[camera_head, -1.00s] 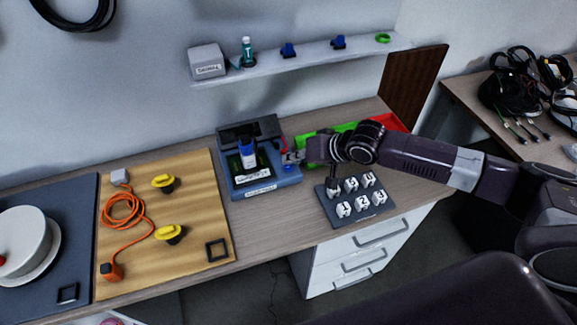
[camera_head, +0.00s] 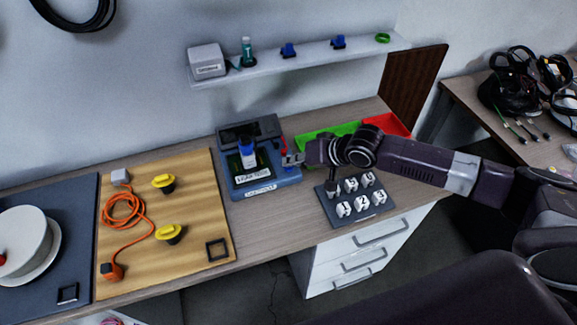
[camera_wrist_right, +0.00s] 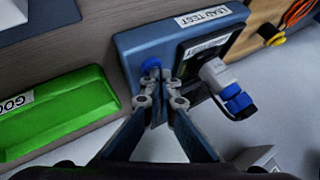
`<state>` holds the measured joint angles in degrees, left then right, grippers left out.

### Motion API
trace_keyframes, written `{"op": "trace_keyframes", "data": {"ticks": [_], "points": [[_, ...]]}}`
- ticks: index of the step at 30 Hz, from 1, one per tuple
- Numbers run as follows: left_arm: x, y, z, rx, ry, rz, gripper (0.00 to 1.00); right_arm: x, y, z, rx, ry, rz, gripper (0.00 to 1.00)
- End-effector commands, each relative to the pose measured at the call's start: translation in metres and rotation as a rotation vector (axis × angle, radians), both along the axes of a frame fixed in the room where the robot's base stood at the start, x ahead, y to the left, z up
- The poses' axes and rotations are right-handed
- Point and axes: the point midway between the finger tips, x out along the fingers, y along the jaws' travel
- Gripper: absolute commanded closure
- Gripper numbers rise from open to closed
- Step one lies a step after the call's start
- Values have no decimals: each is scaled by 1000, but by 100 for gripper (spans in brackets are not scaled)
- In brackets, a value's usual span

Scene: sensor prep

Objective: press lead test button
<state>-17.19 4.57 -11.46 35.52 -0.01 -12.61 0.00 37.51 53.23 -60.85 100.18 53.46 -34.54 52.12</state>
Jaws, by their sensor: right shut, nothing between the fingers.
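The blue lead tester (camera_head: 284,183) stands on the desk with a dark panel and a LEAD TEST label. The round blue button (camera_wrist_right: 151,64) is on the tester's top, beside the panel. My right gripper (camera_head: 289,160) is at the tester's right edge, shut and empty. In the wrist view its fingertips (camera_wrist_right: 162,77) are together right beside the button; I cannot tell whether they touch it. My left gripper is out of view.
A green bin (camera_head: 312,138) and a red bin (camera_head: 389,125) are behind my right arm. A dark board with numbered white pieces (camera_head: 378,207) lies in front of it. A wooden board (camera_head: 200,205) with orange cable and yellow knobs is left of the tester.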

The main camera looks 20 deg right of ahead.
Motion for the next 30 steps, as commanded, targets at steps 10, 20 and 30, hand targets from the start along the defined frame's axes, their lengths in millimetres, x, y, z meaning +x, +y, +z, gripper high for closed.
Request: {"op": "trace_keyframes", "data": {"ticks": [10,20,30], "points": [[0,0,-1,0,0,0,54,0,0,-5,-1,1,0,100],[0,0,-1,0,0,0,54,0,0,-6,-1,1,0,100],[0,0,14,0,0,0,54,0,0,7,0,2,-1,100]]}}
